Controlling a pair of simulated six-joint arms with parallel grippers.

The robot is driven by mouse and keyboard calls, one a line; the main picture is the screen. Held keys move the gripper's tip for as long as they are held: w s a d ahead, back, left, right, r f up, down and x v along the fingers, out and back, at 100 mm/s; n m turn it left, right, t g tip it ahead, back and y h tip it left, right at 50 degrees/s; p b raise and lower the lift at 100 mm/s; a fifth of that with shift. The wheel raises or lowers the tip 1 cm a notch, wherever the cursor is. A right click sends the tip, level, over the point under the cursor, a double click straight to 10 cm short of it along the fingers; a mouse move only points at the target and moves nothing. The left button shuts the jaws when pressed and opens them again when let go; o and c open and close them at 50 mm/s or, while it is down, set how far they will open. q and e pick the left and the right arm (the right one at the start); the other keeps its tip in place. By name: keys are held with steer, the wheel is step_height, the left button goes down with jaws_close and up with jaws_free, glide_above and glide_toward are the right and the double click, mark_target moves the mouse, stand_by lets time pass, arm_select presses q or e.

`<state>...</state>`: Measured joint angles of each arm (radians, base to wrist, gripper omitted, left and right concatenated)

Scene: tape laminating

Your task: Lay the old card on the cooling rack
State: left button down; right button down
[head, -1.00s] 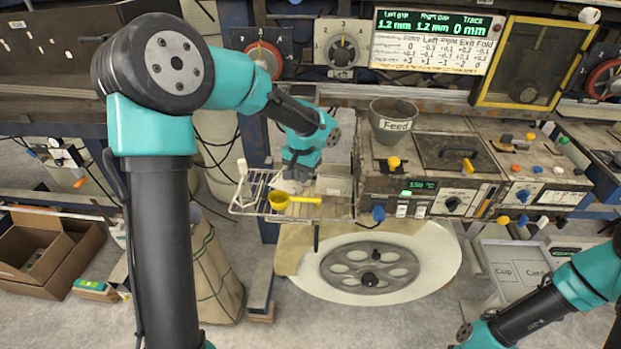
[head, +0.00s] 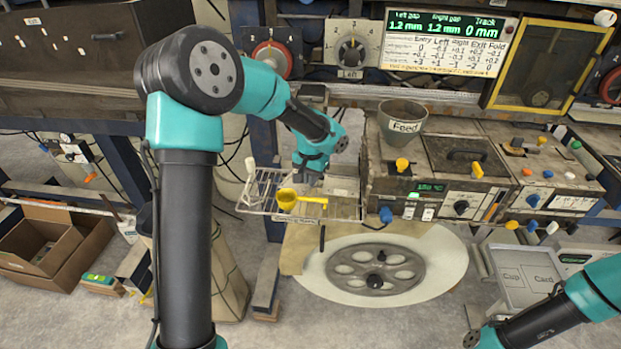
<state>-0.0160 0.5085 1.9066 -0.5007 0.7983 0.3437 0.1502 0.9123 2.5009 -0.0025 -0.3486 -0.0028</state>
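The wire cooling rack (head: 252,196) hangs off the left end of the machine bench. My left gripper (head: 308,184) points down over the rack's right part, just behind a yellow scoop (head: 287,200). Its fingers are small and partly hidden, so I cannot tell whether they are open or holding anything. I cannot make out the old card on the rack or at the gripper. My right arm comes in at the lower right, and its gripper is outside the picture.
A tray marked Cup and Card (head: 522,276) stands at the right. The grey Feed funnel (head: 402,122) sits on the machine right of the rack. A spoked wheel (head: 375,265) lies below the bench. A cardboard box (head: 50,250) is on the floor at the left.

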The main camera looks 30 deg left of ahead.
arm_select(q)
steer(key=shift+f, duration=0.1)
steer(key=c, duration=1.3)
jaws_free()
steer(key=shift+c, duration=0.2)
step_height(320, 180, up, 12)
